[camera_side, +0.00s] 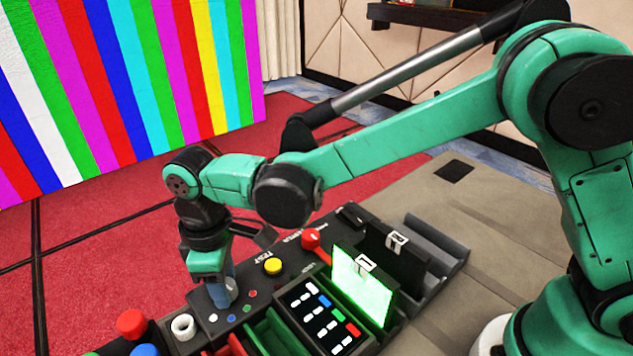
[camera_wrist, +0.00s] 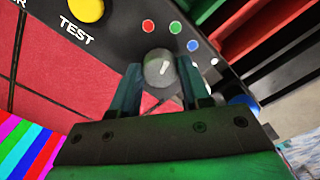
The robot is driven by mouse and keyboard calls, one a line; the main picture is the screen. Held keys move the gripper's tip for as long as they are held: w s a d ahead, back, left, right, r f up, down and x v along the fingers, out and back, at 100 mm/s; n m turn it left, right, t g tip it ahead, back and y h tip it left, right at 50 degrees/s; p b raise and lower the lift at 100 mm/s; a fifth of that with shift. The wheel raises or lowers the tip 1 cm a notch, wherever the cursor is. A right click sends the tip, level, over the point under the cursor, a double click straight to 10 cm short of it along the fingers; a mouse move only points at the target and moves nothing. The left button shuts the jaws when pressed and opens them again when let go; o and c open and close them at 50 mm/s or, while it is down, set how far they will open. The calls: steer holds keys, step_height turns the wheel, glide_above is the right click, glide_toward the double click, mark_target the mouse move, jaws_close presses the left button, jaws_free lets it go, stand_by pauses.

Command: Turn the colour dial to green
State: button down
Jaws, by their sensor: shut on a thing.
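The colour dial (camera_wrist: 158,70) is a round grey knob with a white pointer mark. It sits between the two fingers of my gripper (camera_wrist: 160,88) in the wrist view, and they are closed on its sides. The pointer leans up and right, towards the side of the green dot (camera_wrist: 175,27) and blue dot (camera_wrist: 193,45); its exact setting is hard to tell. A red dot (camera_wrist: 148,26) and a white dot (camera_wrist: 213,61) complete the arc. In the side view my gripper (camera_side: 223,292) points down at the panel and mostly hides the dial.
A yellow TEST button (camera_side: 273,266) and a red-knobbed lever (camera_side: 311,239) are near the dial. A lit green screen (camera_side: 362,286) stands to the right. Red (camera_side: 131,323) and blue (camera_side: 145,350) knobs lie front left. The video wall (camera_side: 120,80) shows multicoloured stripes.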

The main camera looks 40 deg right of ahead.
stand_by(0.4)
steer(key=shift+c, duration=2.1)
jaws_free()
steer(key=shift+r, duration=2.85)
steer(key=s+d+r+m+t, duration=0.1)
steer(key=s+d+m+t, duration=0.1)
steer(key=d, duration=0.5)
steer(key=s+d+r+m+t, duration=0.1)
steer(key=s+d+m+t, duration=0.1)
steer(key=d+m, duration=0.2)
steer(key=s+d+r+m+t, duration=0.1)
steer(key=d+m, duration=0.3)
steer(key=d, duration=0.6)
steer(key=shift+s+d+t, duration=0.3)
steer(key=shift+s+t, duration=0.2)
steer(key=shift+t, duration=0.4)
steer(key=shift+s+d+f+m, duration=0.25)
steer(key=shift+s+d+m, duration=0.05)
steer(key=shift+d, duration=0.1)
